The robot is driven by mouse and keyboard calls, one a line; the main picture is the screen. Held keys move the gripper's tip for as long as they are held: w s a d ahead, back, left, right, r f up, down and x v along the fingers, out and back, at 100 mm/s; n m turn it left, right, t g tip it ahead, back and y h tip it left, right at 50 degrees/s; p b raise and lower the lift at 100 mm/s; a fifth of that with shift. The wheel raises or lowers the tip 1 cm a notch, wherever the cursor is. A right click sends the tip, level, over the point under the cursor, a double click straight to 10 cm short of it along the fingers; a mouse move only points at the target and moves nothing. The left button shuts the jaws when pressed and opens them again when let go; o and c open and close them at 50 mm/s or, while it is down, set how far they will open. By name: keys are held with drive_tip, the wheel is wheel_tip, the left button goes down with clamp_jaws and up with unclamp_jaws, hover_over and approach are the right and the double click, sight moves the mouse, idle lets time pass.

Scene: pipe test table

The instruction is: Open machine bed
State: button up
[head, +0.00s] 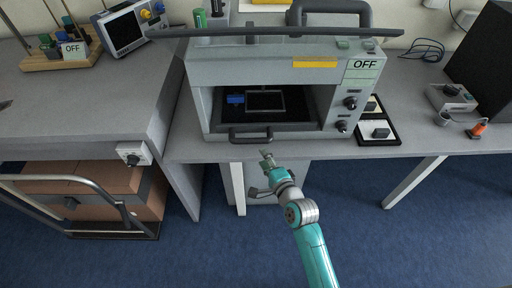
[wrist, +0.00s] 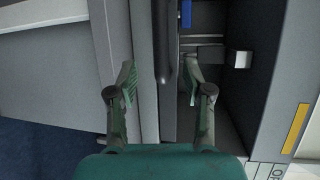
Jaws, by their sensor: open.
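The grey machine (head: 198,75) stands on the table, with its lid raised and an "OFF" label at its upper right. Its dark bed (head: 290,115) shows inside the open front, carrying a square frame and a small blue part. A dark bar handle (head: 250,139) is at the bed's front left; it also shows upright in the wrist view (wrist: 163,45). My gripper (head: 266,153) is just in front of the machine, near the handle. In the wrist view my gripper (wrist: 160,82) is open, one finger on each side of the handle; contact cannot be told.
Two black trays with small parts (head: 379,132) lie right of the machine. A grey box (head: 452,98) and an orange item (head: 478,128) are farther right. A screen device (head: 125,32) stands at left. A cart with cardboard boxes (head: 95,190) is below left.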

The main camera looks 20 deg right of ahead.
sight(253, 143)
drive_tip(key=w, duration=0.3)
drive_tip(key=w+f, duration=0.1)
drive_tip(key=w, duration=0.3)
drive_tip(key=w+a+f, duration=0.1)
drive_tip(key=w, duration=0.2)
drive_tip(key=shift+w, duration=0.3)
clamp_jaws()
